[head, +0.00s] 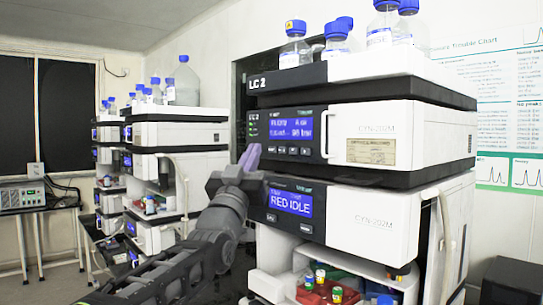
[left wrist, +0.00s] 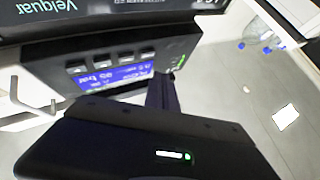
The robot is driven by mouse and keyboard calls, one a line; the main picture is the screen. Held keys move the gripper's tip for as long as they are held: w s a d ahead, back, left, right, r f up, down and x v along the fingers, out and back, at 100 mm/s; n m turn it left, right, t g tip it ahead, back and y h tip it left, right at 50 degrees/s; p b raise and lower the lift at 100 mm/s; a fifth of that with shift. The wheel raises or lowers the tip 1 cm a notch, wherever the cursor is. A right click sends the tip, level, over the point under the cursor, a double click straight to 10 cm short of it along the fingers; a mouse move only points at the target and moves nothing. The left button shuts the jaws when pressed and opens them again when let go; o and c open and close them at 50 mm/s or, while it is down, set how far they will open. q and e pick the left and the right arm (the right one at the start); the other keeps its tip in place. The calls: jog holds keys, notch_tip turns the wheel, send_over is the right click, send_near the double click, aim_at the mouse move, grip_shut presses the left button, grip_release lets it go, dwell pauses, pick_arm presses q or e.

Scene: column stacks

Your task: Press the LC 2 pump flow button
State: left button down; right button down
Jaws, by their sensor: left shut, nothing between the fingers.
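The LC 2 stack (head: 365,85) stands right of centre in the head view, its "LC 2" label on the top module. The pump module (head: 292,128) below has a lit blue display with a pressure reading in bar and a row of small buttons (head: 291,150) under it. In the left wrist view, upside down, the buttons (left wrist: 112,60) show beside the blue display (left wrist: 115,76). My left gripper (head: 250,157) is shut and empty, its purple fingers pointing up just left of the pump panel. Its dark fingers show in the left wrist view (left wrist: 162,92). I cannot tell whether they touch the panel. My right gripper is out of view.
Blue-capped bottles (head: 295,48) stand on top of the stack. Vials in an open tray (head: 320,285) sit below. Another instrument stack (head: 175,130) stands behind at the left. The floor (head: 50,285) at the far left is partly clear.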

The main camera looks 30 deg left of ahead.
pick_arm(q)
jog(key=s+b, duration=0.1)
jog(key=s+a+b, duration=0.1)
jog(key=s, duration=0.1)
jog(key=shift+s, duration=0.15)
dwell(0.8)
